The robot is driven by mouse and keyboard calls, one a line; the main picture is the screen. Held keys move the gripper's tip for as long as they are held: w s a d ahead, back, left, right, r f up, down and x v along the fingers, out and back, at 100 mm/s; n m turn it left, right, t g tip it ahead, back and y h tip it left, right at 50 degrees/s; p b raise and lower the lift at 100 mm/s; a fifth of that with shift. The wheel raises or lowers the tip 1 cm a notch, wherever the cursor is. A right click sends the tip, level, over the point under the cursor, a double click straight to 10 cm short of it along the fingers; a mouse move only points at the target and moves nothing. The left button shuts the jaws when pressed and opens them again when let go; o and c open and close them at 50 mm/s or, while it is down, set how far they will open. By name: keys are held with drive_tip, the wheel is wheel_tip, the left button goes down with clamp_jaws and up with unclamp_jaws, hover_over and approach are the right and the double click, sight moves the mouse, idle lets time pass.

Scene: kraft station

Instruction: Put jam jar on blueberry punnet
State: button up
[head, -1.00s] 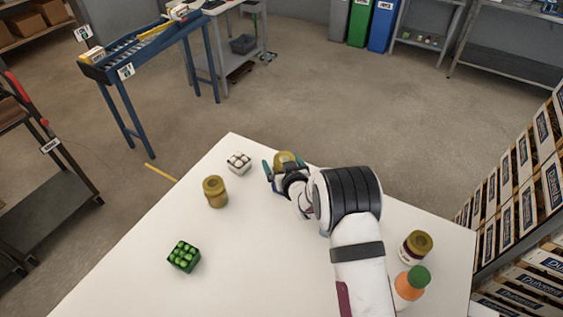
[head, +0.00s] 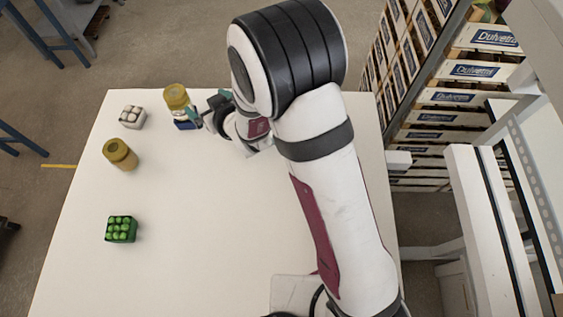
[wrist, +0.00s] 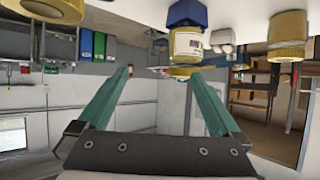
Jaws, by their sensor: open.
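A jar with a gold lid and a pale label (head: 177,97) stands upright on the blue blueberry punnet (head: 186,125), near the table's far edge in the head view. I cannot read the label. The wrist view is upside down and shows the same jar (wrist: 187,46) resting against the blue punnet (wrist: 187,13). My gripper (head: 210,105) is open and empty, just right of the jar in the head view. In the wrist view its two teal fingers (wrist: 160,95) are spread wide, with nothing between their tips.
Another gold-lidded jar (head: 120,154) stands to the left on the white table (head: 200,200). A punnet of white items (head: 132,117) is at the far left, a green punnet (head: 121,229) nearer. The middle of the table is clear. Stacked crates (head: 440,110) stand beyond the right edge.

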drive_tip(key=s+d+r+m+g+h, duration=0.1)
drive_tip(key=s+d+r+m+h, duration=0.15)
drive_tip(key=d, duration=0.45)
drive_tip(key=s+d+r+m+g+h, duration=0.2)
drive_tip(key=s+d+m, duration=0.15)
drive_tip(key=d, duration=0.35)
drive_tip(key=s+d+r+m+g+h, duration=0.15)
drive_tip(key=s+d, duration=0.25)
drive_tip(key=d, duration=0.4)
drive_tip(key=s+d+r+m+g, duration=0.1)
drive_tip(key=s+r+m+g, duration=0.1)
drive_tip(key=s, duration=0.7)
drive_tip(key=s+d+r+m+g, duration=0.2)
drive_tip(key=s+m+g, duration=0.1)
drive_tip(key=s, duration=0.7)
drive_tip(key=shift+s, duration=0.3)
